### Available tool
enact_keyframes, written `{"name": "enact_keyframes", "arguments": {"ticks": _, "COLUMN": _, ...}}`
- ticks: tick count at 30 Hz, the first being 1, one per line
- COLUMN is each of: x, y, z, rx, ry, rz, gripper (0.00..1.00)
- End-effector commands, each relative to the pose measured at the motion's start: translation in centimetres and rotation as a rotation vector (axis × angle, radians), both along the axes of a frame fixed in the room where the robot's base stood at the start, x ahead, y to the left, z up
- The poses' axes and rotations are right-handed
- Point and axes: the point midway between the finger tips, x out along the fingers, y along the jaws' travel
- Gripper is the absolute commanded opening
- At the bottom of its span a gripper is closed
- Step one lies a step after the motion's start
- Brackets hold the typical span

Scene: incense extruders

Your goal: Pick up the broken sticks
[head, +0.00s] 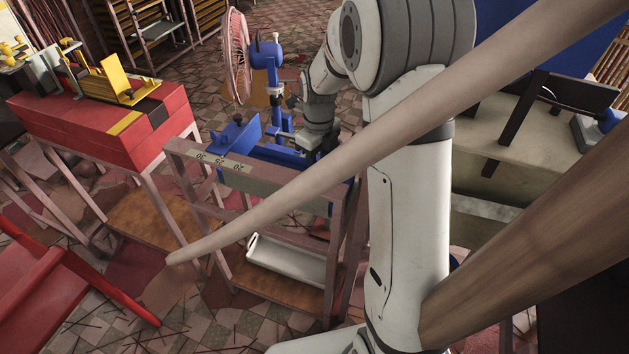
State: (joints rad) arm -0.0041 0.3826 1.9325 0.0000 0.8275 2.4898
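Thin dark sticks (183,322) lie scattered on the tiled floor at the bottom left, some of them short. They are small in this view, so I cannot tell which are broken. My gripper (318,155) is at the far end of my white arm, over the blue machine (240,140) on the pinkish stand. It is well above and away from the floor sticks. Its fingers are small and dark against the machine, so their opening and anything between them cannot be made out.
A long pale rod (400,135) and a brown beam (540,235) cross close to the camera and hide parts of the scene. Floor shows at bottom left.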

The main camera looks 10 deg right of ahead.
Motion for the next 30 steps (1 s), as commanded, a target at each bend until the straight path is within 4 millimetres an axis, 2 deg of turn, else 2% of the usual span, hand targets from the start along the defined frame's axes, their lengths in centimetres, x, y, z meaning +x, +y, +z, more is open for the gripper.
{"name": "enact_keyframes", "arguments": {"ticks": 9, "x": -0.2, "y": 0.1, "z": -4.5, "rx": 0.000, "ry": 0.002, "rz": 0.002, "gripper": 0.35}}
{"name": "enact_keyframes", "arguments": {"ticks": 18, "x": -0.2, "y": 0.1, "z": -5.0, "rx": 0.000, "ry": -0.001, "rz": 0.002, "gripper": 0.35}}
{"name": "enact_keyframes", "arguments": {"ticks": 30, "x": -0.2, "y": 0.1, "z": -5.0, "rx": 0.000, "ry": -0.001, "rz": 0.002, "gripper": 0.03}}
